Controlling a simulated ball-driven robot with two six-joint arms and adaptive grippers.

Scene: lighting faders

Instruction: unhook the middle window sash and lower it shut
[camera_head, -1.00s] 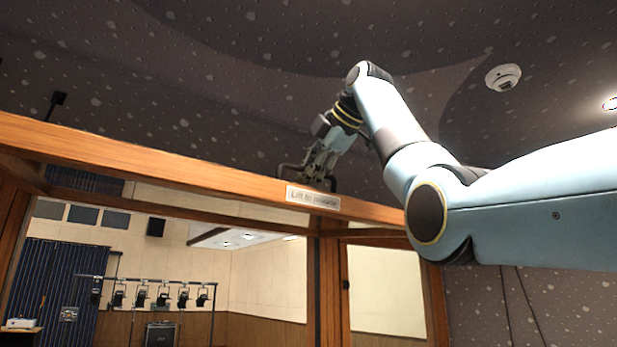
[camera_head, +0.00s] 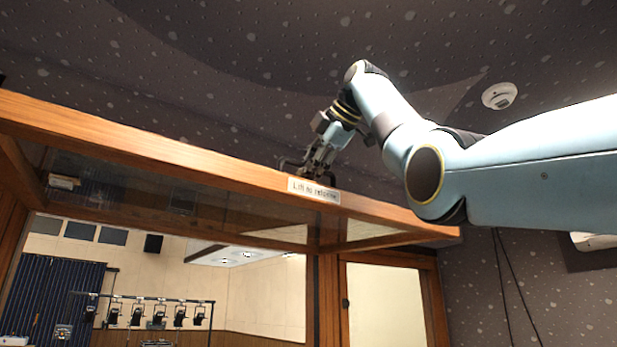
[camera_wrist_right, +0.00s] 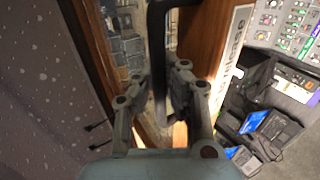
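The window sash (camera_head: 230,172) is swung up, its wooden front rail crossing the head view and its glass seen from below. A label (camera_head: 314,190) on the rail seems to read "Lift to release". My right gripper (camera_head: 315,172) is at the top of the rail, just above the label. In the right wrist view, a dark bar handle (camera_wrist_right: 157,45) runs between the fingers of this gripper (camera_wrist_right: 162,82), which are closed in on it. The rail (camera_wrist_right: 212,50) lies beside the handle. My left gripper is out of view.
A wooden post (camera_head: 329,290) and a side pane (camera_head: 387,300) stand below the sash. Beyond the opening is a hall with stage lights (camera_head: 158,312) on a rack and a dark curtain (camera_head: 50,295). A control panel (camera_wrist_right: 290,25) shows below in the wrist view.

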